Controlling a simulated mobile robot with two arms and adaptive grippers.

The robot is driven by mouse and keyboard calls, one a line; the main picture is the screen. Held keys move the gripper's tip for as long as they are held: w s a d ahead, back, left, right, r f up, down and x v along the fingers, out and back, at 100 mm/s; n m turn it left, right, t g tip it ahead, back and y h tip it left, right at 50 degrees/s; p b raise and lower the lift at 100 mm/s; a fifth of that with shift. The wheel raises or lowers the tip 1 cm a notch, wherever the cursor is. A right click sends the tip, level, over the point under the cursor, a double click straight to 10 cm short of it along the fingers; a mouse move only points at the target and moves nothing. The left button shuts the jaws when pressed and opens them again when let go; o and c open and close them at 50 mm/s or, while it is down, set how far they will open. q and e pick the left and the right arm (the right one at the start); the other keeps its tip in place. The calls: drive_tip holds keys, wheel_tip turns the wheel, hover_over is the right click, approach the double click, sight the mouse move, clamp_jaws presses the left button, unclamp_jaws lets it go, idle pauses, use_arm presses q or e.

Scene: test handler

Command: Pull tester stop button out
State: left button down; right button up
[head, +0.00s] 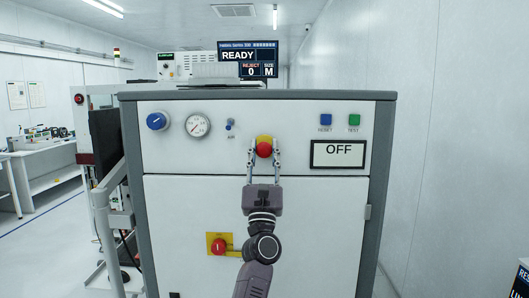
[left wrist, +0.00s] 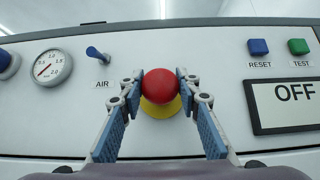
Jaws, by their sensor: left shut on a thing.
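The tester's stop button is a red round knob (head: 264,149) on a yellow plate, on the upper front panel of the white tester (head: 160,235). In the left wrist view the red knob (left wrist: 160,86) sits in front of its yellow disc (left wrist: 161,109). My left gripper (head: 264,152) reaches up to it from below, one finger on each side. In the left wrist view the fingertips (left wrist: 160,82) are shut on the knob's left and right sides. The display (head: 338,154) on the panel reads OFF. My right gripper is not in view.
A blue knob (head: 157,121), a gauge (head: 197,125) and the AIR switch (head: 230,125) are left of the button. Blue RESET (head: 326,119) and green TEST (head: 354,119) buttons are to the right. A red rotary handle (head: 218,246) is below, close to my arm.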

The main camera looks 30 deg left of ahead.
use_arm(q)
drive_tip(key=c, duration=1.8)
unclamp_jaws()
drive_tip(key=shift+f, duration=0.15)
drive_tip(key=o, duration=0.4)
drive_tip(key=shift+s+d, duration=0.1)
drive_tip(key=shift+s, duration=0.05)
drive_tip(key=shift+c, duration=0.2)
drive_tip(key=shift+s+d+f, duration=0.1)
drive_tip(key=shift+f, duration=0.05)
drive_tip(key=v, duration=1.1)
drive_tip(key=shift+s, duration=0.2)
drive_tip(key=shift+f, duration=0.1)
